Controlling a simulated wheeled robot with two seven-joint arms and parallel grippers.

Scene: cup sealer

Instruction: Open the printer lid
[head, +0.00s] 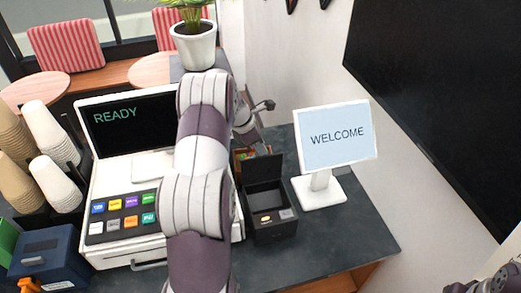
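The printer (270,226) is a small black box on the dark counter, just right of the white register. Its black lid (263,168) stands raised at the back, and the dark inside of the box shows. My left arm rises through the middle of the view and bends down behind the register's right side. My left gripper (262,122) is above and behind the raised lid, with a visible gap between them. Its fingers are small and partly hidden by my arm, so their opening is unclear. My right gripper is not identifiable in this view.
The cash register (100,243) with a READY screen stands left of the printer. A WELCOME display (335,138) stands to the right. Paper cups (48,132) are at the left, and a potted plant (194,46) is behind. The counter's front right (345,238) is clear.

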